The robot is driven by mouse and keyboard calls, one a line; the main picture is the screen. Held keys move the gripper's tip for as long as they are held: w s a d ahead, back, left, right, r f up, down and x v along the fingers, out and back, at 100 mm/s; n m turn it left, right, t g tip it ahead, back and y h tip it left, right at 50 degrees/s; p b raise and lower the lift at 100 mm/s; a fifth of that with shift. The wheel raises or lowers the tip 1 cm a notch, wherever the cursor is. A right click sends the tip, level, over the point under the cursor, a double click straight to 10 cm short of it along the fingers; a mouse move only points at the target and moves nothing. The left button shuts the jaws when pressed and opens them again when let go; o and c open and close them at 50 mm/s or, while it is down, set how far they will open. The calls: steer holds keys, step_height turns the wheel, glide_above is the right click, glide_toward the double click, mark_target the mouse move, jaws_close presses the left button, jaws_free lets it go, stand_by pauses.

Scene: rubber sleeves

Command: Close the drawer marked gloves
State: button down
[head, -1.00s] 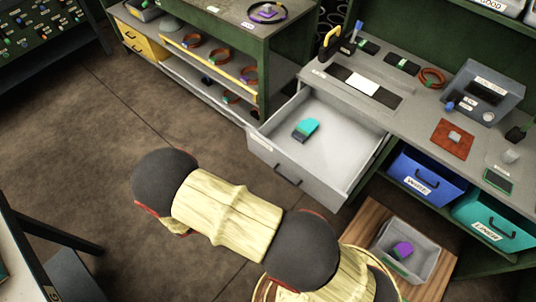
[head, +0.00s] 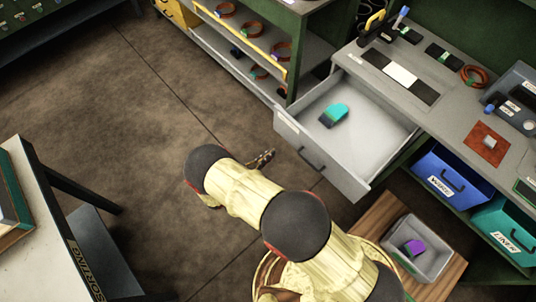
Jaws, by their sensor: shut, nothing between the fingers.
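A grey drawer (head: 296,136) stands pulled out from under the grey workbench. It has a dark handle on its front and a small white label too small to read. A teal and dark item (head: 334,115) lies inside it. My gripper (head: 268,156) shows just beyond my sleeved arm, to the left of the drawer front and apart from it in the picture. It is small and partly hidden by the arm; its fingers look shut and empty.
A blue bin (head: 449,177) and a teal bin (head: 505,226) sit under the bench. A grey box (head: 425,262) with a purple and green item rests on a wooden board (head: 374,226). A shelf unit with a yellow rail (head: 236,42) stands behind. Open floor (head: 130,110) lies left.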

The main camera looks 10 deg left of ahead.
mark_target(293, 134)
steer(key=b+x, duration=0.1)
steer(key=x, duration=0.9)
steer(key=shift+w+d+b, duration=0.15)
steer(key=shift+b, duration=0.25)
